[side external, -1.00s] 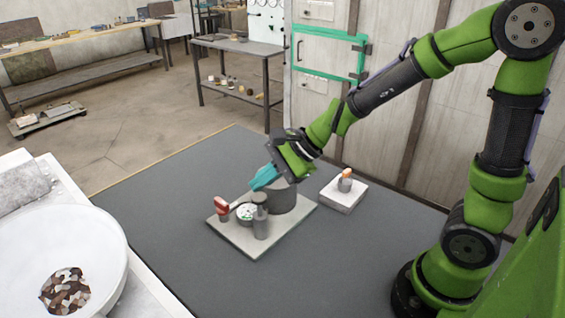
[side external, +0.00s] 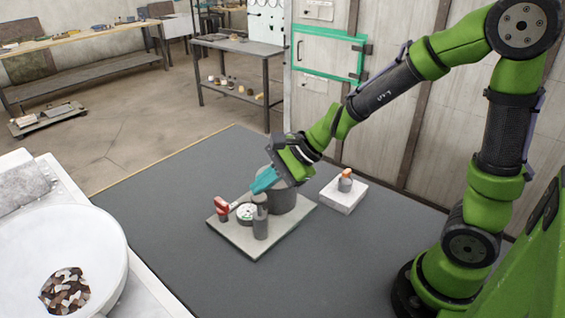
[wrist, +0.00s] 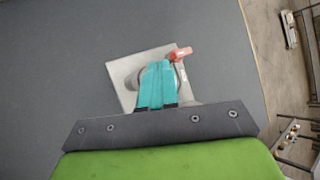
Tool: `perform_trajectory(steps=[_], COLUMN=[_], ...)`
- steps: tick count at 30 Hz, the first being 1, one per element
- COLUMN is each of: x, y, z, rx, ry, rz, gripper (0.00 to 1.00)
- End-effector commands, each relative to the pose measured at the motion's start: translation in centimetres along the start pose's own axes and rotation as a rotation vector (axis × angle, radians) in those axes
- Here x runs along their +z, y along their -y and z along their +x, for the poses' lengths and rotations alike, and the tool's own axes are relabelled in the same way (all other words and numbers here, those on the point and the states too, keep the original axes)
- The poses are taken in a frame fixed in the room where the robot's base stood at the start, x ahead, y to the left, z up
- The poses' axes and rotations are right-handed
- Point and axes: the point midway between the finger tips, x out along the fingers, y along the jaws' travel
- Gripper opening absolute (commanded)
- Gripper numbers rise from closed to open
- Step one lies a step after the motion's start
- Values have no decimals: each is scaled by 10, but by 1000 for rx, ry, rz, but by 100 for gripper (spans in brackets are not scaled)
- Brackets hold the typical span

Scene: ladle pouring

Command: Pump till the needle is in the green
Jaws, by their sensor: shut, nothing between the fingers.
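The pump assembly sits on a light square base plate (side external: 245,241) on the dark table. It has a large grey cylinder (side external: 284,200), a smaller dark grey post (side external: 261,223), a round white-faced gauge (side external: 246,211) and a red-ended lever (side external: 222,206). The gauge is too small to read its needle. My gripper (side external: 256,187) has teal fingers pointing down-left, just above the pump between the large cylinder and the lever. The fingers are shut and empty. In the wrist view the teal fingers (wrist: 156,85) cover the middle of the plate, and the red end (wrist: 180,54) shows beside them.
A white block (side external: 343,197) with a small grey and orange piece (side external: 346,178) stands right of the plate. A large white bowl (side external: 95,235) with brown and white pieces is at the lower left.

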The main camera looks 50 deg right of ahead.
Motion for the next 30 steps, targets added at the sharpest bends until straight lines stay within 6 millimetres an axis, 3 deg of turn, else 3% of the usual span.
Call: perform_trajectory(steps=[30], x=[-5], y=[-5], z=[7], rx=[2], ry=[1], rz=[0], gripper=[0])
